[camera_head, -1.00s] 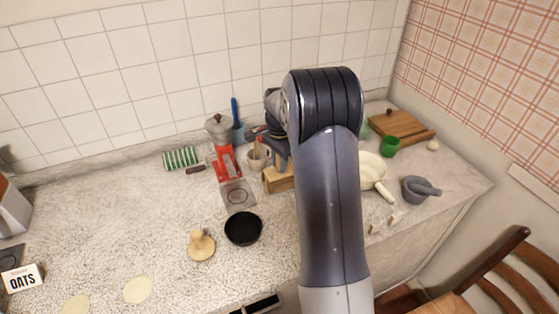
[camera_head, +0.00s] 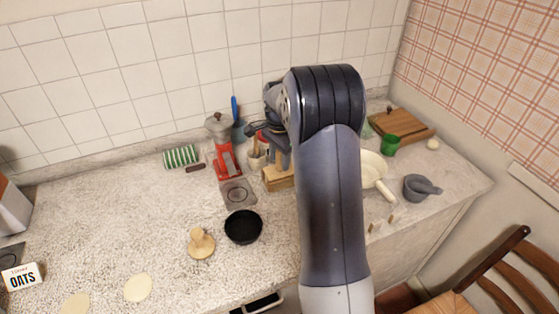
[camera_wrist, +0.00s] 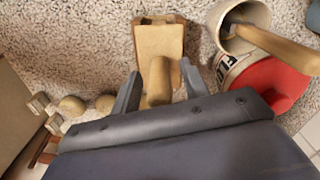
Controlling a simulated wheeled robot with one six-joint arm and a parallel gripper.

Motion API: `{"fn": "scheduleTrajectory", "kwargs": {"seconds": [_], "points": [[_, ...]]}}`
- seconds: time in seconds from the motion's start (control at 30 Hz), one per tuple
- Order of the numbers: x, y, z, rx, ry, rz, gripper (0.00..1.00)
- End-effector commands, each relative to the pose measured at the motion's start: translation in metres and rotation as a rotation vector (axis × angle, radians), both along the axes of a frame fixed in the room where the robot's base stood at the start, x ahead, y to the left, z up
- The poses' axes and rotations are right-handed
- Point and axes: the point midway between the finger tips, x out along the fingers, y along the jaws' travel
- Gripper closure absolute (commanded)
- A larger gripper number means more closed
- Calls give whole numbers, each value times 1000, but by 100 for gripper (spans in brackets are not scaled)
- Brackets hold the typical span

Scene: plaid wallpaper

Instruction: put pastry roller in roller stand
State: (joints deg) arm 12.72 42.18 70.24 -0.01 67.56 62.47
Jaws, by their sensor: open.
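The roller stand appears to be the pale wooden block (camera_head: 277,179) on the counter under my wrist; the wrist view shows it too (camera_wrist: 158,38). A pale wooden rod, apparently the pastry roller's handle (camera_wrist: 158,82), points up toward the wrist camera at the stand's near end. My gripper (camera_wrist: 160,88) is open, with one finger on each side of this handle. Whether the fingers touch it is unclear. The roller's lower part is hidden, so I cannot tell how it sits in the stand. In the head view, my arm and wrist hide the handle.
A utensil pot (camera_wrist: 240,22) and a red-lidded flour jar (camera_wrist: 268,82) stand close beside the stand. A cream pan (camera_head: 372,168) is right. The left counter is mostly clear.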

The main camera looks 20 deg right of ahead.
Motion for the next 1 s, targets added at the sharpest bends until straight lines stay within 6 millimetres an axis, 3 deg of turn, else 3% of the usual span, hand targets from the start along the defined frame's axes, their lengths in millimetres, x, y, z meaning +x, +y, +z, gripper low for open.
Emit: {"fn": "scheduleTrajectory", "kwargs": {"seconds": [0.3,0.5,0.7,1.0], "points": [[1,0,67,-1,-5,0,57],[0,0,98,0,-2,0,57],[0,0,109,0,0,0,57],[0,0,108,0,1,0,57]]}}
